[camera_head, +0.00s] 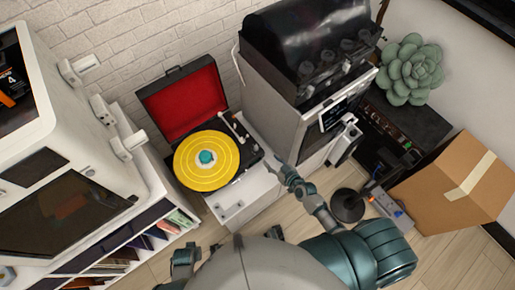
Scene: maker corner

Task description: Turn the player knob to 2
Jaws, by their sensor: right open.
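The player (173,108) is a suitcase record player with a red-lined lid standing open and a yellow record (207,160) with a teal centre. Its tonearm (233,131) lies on the right side of the deck. The player knob is too small to make out, so its setting cannot be read. My right gripper (279,168) is open and empty, just right of the player's front right corner and apart from it, above the white cabinet top. Teal links of my left arm show at the bottom edge, but I cannot make out its gripper.
The player stands on a white cabinet (243,197). A white appliance (270,98) with a dark hood is close behind my right gripper. A white machine (65,190) fills the left. A cardboard box (440,190) and a black round base (347,206) are at right.

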